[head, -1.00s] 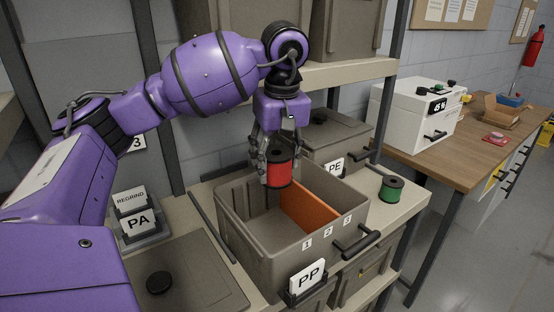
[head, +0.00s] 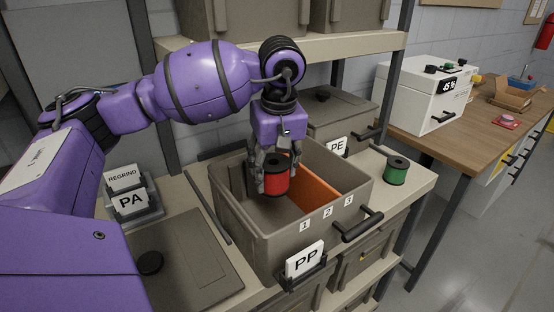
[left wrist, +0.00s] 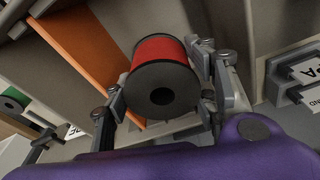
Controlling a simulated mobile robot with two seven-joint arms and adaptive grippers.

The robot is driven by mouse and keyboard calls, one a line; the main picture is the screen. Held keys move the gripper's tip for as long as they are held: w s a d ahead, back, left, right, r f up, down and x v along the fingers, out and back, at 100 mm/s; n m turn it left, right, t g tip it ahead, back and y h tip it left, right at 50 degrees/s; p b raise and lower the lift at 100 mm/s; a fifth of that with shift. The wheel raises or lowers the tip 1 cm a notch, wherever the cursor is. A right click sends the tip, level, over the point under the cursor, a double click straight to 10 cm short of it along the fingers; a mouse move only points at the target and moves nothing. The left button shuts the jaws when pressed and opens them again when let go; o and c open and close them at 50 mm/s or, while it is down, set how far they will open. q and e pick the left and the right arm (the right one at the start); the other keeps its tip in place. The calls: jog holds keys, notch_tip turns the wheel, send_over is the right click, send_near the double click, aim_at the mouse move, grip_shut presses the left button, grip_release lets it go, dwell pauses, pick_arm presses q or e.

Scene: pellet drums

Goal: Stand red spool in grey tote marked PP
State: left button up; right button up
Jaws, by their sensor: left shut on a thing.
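The red spool (head: 275,178) has black end flanges and is upright between the fingers of my left gripper (head: 272,172). The gripper is shut on it and holds it inside the mouth of the open grey tote (head: 262,245) marked PP. In the left wrist view, the red spool (left wrist: 160,78) shows its black flange toward the camera, with the fingers on both sides. The tote has an orange divider (head: 318,190) and the numbers 1, 2 and 3 on its front rim. The PP card (head: 304,259) is on its front. My right gripper is not in view.
A green spool (head: 396,171) stands on the shelf right of the tote. A lidded tote marked PE (head: 340,120) is behind, and a lidded tote marked PA (head: 185,265) is at left. A workbench (head: 470,140) with a white machine (head: 425,95) stands at right.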

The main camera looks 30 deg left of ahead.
pick_arm(q)
jog(key=shift+f+b, duration=1.85)
jog(key=shift+f, duration=2.55)
jog(key=shift+f+b, duration=0.45)
jog(key=shift+f, duration=0.4)
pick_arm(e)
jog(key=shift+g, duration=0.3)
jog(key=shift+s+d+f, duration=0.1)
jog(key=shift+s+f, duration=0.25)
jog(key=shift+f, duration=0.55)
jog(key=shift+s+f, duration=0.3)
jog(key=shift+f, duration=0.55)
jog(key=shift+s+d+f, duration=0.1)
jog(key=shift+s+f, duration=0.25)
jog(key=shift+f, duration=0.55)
pick_arm(q)
jog(key=shift+f, duration=0.2)
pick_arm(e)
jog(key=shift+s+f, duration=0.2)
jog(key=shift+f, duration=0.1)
pick_arm(q)
jog(key=shift+f+b, duration=0.1)
jog(key=shift+b, duration=0.2)
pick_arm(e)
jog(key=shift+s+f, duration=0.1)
